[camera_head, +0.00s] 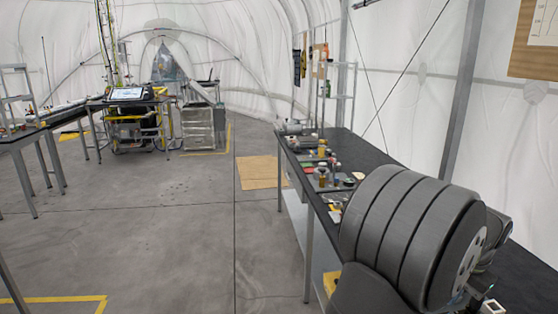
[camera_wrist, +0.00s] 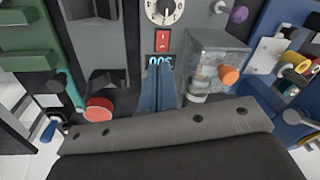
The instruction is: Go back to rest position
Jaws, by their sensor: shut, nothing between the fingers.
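My gripper (camera_wrist: 161,68) shows in the wrist view as two blue-grey fingers pressed together, with nothing between them. It points at a grey panel with a white dial (camera_wrist: 165,11), a red switch (camera_wrist: 163,41) and a small lit blue display just past the fingertips. I cannot tell whether the fingertips touch the panel. In the head view my thick dark arm fills the lower right and hides the fingers.
A red round button (camera_wrist: 98,109) is left of the fingers; a clear box with an orange knob (camera_wrist: 229,75) is right. In the head view, a long black bench (camera_head: 346,144) holds small items beyond my arm. The grey floor (camera_head: 170,220) left of it is clear.

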